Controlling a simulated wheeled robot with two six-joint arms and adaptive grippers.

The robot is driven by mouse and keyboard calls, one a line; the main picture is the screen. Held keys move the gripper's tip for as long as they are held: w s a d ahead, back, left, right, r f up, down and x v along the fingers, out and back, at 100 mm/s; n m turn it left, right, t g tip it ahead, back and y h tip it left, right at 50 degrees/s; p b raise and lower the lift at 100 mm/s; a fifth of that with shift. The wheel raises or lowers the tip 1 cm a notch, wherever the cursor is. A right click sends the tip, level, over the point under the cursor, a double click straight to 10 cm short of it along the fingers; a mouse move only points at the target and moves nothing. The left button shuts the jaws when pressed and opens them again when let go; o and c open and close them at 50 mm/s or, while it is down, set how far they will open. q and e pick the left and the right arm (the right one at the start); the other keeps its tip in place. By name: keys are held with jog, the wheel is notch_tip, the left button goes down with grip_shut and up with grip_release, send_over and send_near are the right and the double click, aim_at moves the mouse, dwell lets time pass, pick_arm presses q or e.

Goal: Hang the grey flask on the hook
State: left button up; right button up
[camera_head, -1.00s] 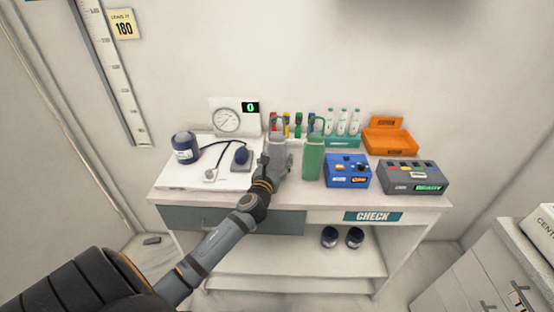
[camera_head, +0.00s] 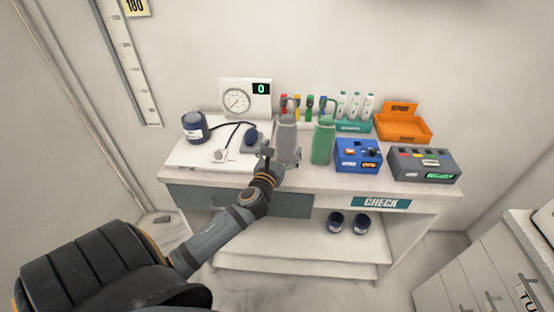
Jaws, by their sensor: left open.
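The grey flask (camera_head: 287,141) stands upright on the white table, with a loop handle on top. My left gripper (camera_head: 282,162) is open at the front of its lower part, one finger to each side. I cannot tell whether the fingers touch it. The green flask (camera_head: 323,143) stands upright just to its right. I cannot make out a hook for certain; small red, yellow, green and blue items (camera_head: 309,104) stand in a row behind the flasks. My right gripper is not in view.
A blue box (camera_head: 358,155), a dark grey device (camera_head: 424,164) and an orange open case (camera_head: 402,124) fill the table's right. White bottles (camera_head: 355,106) stand at the back.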

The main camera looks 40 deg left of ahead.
pick_arm(q)
jog(key=v, duration=0.7)
jog(key=shift+s+b, duration=0.3)
jog(key=shift+b, duration=0.1)
jog(key=shift+d, duration=0.1)
